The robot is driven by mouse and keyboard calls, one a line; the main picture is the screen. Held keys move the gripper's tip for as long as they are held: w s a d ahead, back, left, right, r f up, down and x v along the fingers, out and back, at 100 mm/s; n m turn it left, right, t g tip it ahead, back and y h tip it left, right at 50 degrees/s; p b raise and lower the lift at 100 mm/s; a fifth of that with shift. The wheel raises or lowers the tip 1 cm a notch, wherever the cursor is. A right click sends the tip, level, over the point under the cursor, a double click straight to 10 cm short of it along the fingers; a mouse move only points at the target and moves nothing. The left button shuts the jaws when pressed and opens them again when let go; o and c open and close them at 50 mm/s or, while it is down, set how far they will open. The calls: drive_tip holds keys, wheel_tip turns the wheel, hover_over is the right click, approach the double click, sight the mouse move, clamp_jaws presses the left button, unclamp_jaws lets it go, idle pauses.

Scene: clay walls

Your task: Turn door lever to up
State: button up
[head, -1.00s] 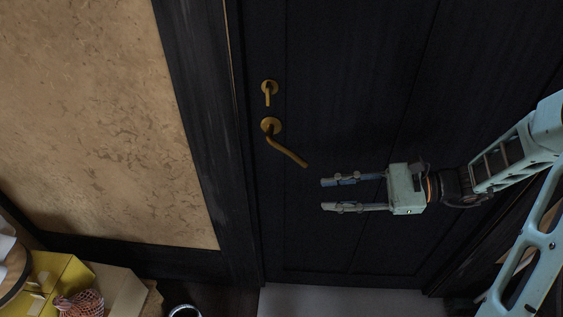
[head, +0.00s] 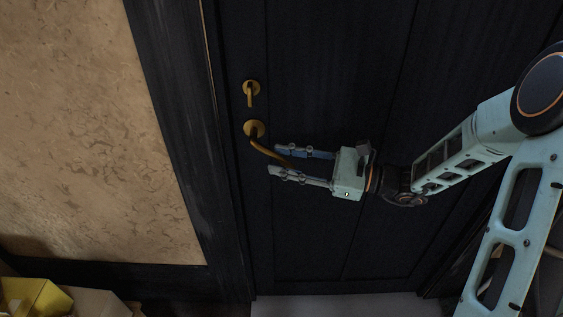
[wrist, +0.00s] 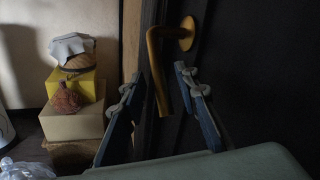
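The brass door lever (head: 268,151) is on the left side of the dark door (head: 330,70). It hangs from its round plate, slanting down and to the right. My gripper (head: 272,160) is open, pointing left, with its fingers on either side of the lever's lower end in the head view. In the wrist view the lever (wrist: 158,75) hangs down between the two open fingertips (wrist: 153,80). I cannot tell whether either finger touches it. A smaller brass turn piece (head: 250,94) sits above the lever on the door.
A clay-coloured wall (head: 80,130) and dark frame (head: 175,130) stand left of the door. Stacked boxes (wrist: 75,120) with items on top stand by the wall, also at the head view's lower left. The door around the lever is clear.

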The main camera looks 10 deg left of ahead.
drive_tip(key=shift+a, duration=0.4)
drive_tip(key=shift+c, duration=0.6)
clamp_jaws()
